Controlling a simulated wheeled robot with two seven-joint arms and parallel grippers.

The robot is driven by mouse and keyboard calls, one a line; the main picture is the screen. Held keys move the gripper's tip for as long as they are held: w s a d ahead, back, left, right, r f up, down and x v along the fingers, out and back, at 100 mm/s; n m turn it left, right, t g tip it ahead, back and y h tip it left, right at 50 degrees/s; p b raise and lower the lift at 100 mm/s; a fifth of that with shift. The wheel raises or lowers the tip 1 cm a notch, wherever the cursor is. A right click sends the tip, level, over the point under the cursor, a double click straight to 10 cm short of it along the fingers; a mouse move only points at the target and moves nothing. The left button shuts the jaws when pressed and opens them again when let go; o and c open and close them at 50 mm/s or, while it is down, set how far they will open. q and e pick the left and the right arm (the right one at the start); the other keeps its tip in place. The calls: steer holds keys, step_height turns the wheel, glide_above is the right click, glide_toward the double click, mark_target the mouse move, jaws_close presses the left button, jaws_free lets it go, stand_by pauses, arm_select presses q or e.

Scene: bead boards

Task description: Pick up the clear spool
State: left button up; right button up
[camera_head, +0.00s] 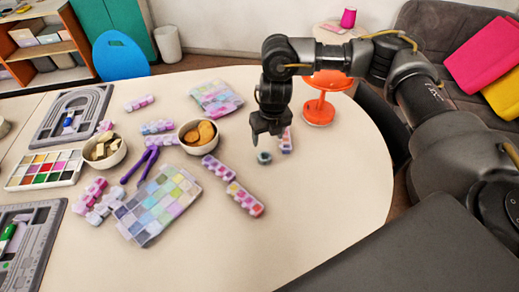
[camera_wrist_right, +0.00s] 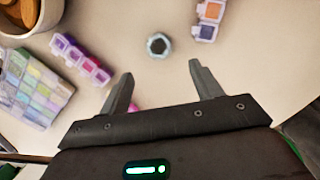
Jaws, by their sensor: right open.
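A small grey-teal round piece with an open centre, seemingly the clear spool (camera_head: 264,157), stands alone on the table. It also shows in the right wrist view (camera_wrist_right: 158,45), ahead of my fingertips and roughly centred between them. My right gripper (camera_head: 268,135) points down above the table just behind the spool in the head view. Its two fingers (camera_wrist_right: 160,75) are apart with nothing between them, and they do not touch the spool. My left gripper is not in view.
A bead strip (camera_head: 286,141) lies close right of the spool, and others (camera_head: 245,199) lie to the left. The table's right and front areas are clear.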

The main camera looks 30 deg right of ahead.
glide_above(265, 153)
steer(key=s, duration=0.2)
steer(key=shift+a+f+b, duration=0.15)
steer(key=shift+f+b, duration=0.05)
steer(key=shift+f, duration=1.25)
steer(key=shift+a+f+b, duration=0.1)
steer(key=shift+f+b, duration=0.1)
steer(key=shift+f, duration=1.25)
steer(key=f, duration=0.3)
steer(key=w+f, duration=0.1)
steer(key=f, duration=0.1)
steer(key=shift+b, duration=0.4)
steer(key=shift+s+a+r, duration=0.1)
steer(key=shift+c, duration=0.4)
steer(key=c, duration=0.8)
steer(key=shift+c, duration=0.2)
steer(key=shift+r, duration=0.15)
